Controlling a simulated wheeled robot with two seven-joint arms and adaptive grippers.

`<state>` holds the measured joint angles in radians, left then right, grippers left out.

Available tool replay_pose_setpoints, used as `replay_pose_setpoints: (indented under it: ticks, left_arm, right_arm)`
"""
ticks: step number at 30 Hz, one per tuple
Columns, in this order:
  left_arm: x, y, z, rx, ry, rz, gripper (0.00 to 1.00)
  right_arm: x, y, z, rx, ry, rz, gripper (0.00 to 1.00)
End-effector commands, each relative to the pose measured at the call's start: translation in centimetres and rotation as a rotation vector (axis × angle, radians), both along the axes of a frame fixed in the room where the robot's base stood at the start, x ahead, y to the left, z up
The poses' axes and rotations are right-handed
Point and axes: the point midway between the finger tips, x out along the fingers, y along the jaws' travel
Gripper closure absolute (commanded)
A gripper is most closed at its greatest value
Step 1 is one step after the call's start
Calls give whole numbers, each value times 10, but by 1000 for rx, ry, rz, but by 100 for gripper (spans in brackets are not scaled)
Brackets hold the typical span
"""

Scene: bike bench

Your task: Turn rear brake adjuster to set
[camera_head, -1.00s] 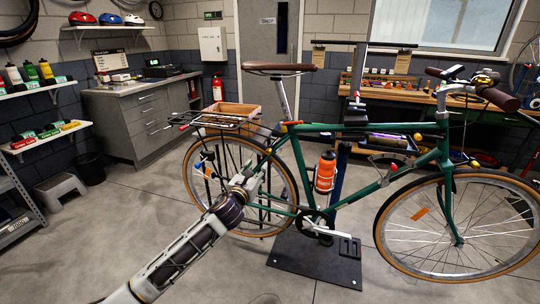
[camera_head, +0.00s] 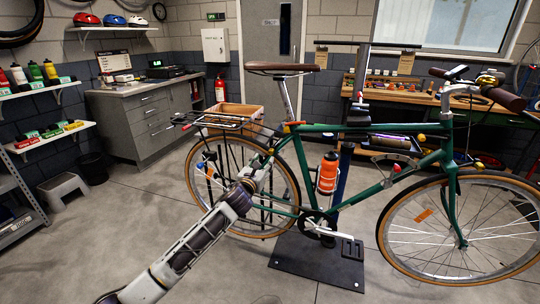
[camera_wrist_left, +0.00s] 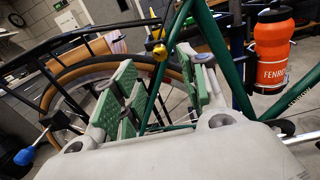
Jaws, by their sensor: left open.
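The green bicycle (camera_head: 345,127) stands clamped in a repair stand. A small yellow and dark fitting (camera_wrist_left: 156,49), which looks like the rear brake adjuster, sits by the green seat stay in the left wrist view. In the head view that spot is small and unclear. My left gripper (camera_head: 262,162) is by the seat stay, in front of the rear wheel (camera_head: 192,178). In the left wrist view its green-padded fingers (camera_wrist_left: 160,85) are apart, with the stay showing between them. The fitting appears beyond the fingertips, apart from them. My right gripper is out of view.
An orange bottle (camera_head: 328,174) sits on the frame, right of my left gripper. The rear rack (camera_head: 215,122) is above the wheel. A blue-tipped lever (camera_wrist_left: 24,156) shows at lower left in the wrist view. The stand's dark base plate (camera_head: 315,262) lies on the floor.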

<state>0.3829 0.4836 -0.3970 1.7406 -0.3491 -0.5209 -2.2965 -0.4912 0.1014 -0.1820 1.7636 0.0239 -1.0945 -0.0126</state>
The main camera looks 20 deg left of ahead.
Motion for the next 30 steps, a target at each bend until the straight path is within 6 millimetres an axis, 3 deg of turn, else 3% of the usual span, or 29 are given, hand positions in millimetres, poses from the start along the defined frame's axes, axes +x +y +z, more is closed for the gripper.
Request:
replay_pose_setpoints:
  ticks: [19, 30]
  left_arm:
    - [58, -2, 0, -2, 0, 0, 57]
    - [83, -2, 0, -1, 0, 1, 57]
  right_arm:
    - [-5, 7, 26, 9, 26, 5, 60]
    - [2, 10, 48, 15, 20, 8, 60]
